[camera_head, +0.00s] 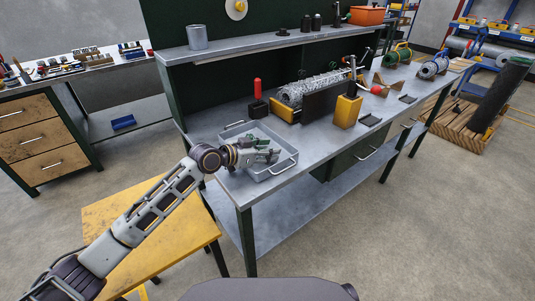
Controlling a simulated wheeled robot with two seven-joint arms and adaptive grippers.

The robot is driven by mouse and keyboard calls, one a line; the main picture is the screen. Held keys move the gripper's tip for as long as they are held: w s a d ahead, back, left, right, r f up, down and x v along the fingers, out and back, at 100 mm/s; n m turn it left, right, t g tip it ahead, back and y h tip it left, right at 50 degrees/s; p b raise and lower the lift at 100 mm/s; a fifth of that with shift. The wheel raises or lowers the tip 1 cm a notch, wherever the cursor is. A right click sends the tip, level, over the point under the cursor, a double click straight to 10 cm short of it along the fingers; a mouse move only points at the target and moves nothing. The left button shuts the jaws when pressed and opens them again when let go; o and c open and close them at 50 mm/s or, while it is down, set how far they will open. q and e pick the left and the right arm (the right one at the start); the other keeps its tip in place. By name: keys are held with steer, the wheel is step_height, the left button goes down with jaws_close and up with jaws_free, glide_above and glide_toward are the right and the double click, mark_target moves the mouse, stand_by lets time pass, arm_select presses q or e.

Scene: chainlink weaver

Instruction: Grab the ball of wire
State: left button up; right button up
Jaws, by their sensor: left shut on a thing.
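My left gripper (270,156) is over the grey metal tray (284,172) at the near left end of the workbench. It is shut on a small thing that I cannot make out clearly. Small greenish and grey pieces (246,141) show in the tray beside the gripper, partly hidden by it. I cannot tell which thing is the ball of wire. A green spool (398,54) and a spool of pale wire (433,68) stand at the far right of the bench. My right gripper is not in view.
A weaving machine with a roll of chainlink mesh (312,88) and a yellow block (347,112) stands right of the tray. A red-handled tool (257,88) stands behind the tray. A yellow table (140,235) is below my left arm.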

arm_select(q)
steer(key=shift+r, duration=0.1)
